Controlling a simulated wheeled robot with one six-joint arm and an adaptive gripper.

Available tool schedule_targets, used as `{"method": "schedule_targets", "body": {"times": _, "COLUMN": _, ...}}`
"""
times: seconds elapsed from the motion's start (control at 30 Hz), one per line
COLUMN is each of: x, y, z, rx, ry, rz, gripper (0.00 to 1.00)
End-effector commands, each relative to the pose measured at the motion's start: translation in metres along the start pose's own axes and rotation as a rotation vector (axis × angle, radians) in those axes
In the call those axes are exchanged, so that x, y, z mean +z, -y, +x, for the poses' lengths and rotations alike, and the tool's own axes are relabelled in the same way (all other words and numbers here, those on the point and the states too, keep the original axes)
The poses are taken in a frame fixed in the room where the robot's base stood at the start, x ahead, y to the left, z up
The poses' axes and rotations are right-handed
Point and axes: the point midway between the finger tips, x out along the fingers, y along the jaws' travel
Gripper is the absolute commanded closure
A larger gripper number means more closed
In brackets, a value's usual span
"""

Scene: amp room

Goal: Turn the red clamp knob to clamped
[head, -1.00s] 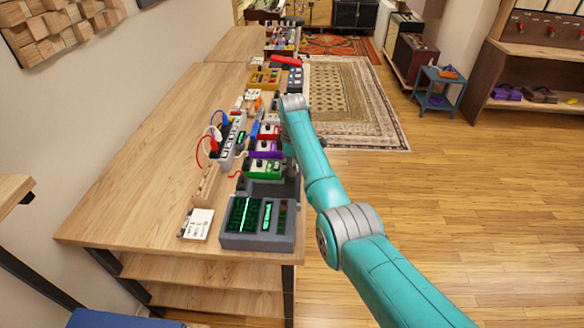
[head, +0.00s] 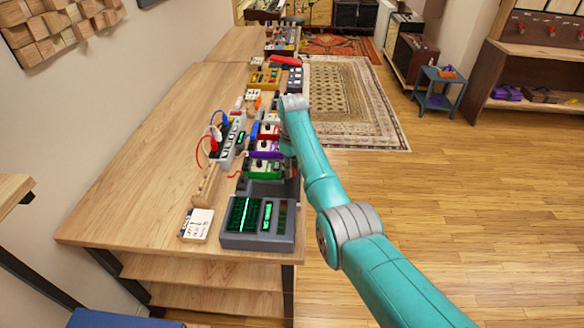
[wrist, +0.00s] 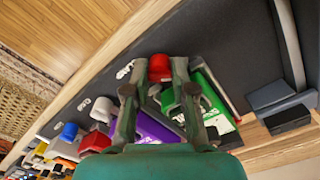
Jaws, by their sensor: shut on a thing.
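The red clamp knob (wrist: 159,68) shows in the wrist view, between the tips of my two fingers. My gripper (wrist: 154,82) is shut on it, with one finger on each side. A dark grey board edge runs behind the knob. The knob's pointer and markings are too small or hidden, so I cannot tell its angle. In the head view my arm hides the gripper and this knob, at the right edge of the workbench (head: 130,200).
Green (wrist: 222,105), purple (wrist: 152,132) and red (wrist: 95,142) pedals sit close beside my fingers. The floor right of the bench is clear.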

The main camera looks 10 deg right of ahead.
Motion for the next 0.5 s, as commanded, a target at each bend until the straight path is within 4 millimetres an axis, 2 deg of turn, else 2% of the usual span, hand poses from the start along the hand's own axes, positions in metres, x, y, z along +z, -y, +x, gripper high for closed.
{"method": "schedule_targets", "body": {"times": 0.5, "x": 0.0000, "y": 0.0001, "z": 0.0006, "rx": 0.000, "ry": 0.000, "rz": 0.488, "gripper": 1.00}}
